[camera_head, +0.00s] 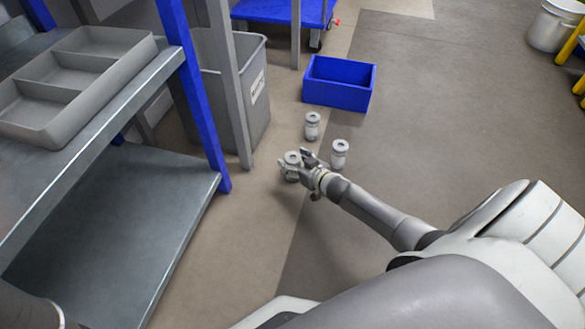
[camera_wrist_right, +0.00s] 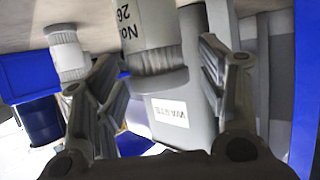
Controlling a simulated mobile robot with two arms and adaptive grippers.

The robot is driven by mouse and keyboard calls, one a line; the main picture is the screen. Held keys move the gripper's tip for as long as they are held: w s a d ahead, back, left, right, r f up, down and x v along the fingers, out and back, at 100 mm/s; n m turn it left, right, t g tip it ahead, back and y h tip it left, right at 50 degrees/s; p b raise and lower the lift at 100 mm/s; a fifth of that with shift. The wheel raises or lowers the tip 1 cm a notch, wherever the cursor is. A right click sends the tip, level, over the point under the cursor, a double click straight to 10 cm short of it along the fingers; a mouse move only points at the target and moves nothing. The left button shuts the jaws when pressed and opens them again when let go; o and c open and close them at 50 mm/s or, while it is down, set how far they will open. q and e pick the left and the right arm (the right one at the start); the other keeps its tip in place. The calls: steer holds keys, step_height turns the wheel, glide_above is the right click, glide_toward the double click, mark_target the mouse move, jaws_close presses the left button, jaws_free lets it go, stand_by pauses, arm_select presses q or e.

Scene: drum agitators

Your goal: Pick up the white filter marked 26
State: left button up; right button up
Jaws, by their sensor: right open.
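The white filter marked 26 (camera_wrist_right: 150,28) shows at the top of the right wrist view, with "No 26" on its side and a ribbed end. In the head view a white filter (camera_head: 292,158) stands on the floor at my right gripper (camera_head: 298,166). In the right wrist view the right gripper (camera_wrist_right: 165,75) is open, its two fingers on either side of the filter. I cannot tell whether either finger touches it. Two similar white filters stand close by, one behind (camera_head: 312,125) and one to the right (camera_head: 340,154); their markings are unreadable. My left gripper is not in view.
A blue crate (camera_head: 338,103) lies beyond the filters. A grey waste bin (camera_head: 255,105) and a metal shelf (camera_head: 130,205) with a grey divided tray (camera_head: 65,113) are on the left. Open floor (camera_head: 450,130) extends to the right.

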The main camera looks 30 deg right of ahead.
steer(key=shift+f+b+x, duration=0.2)
steer(key=shift+b+x, duration=0.95)
steer(key=shift+b, duration=0.05)
steer(key=shift+f+b+x, duration=0.2)
steer(key=shift+b+x, duration=0.95)
steer(key=shift+x, duration=0.05)
steer(key=shift+w+d, duration=0.1)
steer(key=shift+w, duration=0.05)
steer(key=shift+c, duration=0.3)
steer(key=c, duration=1)
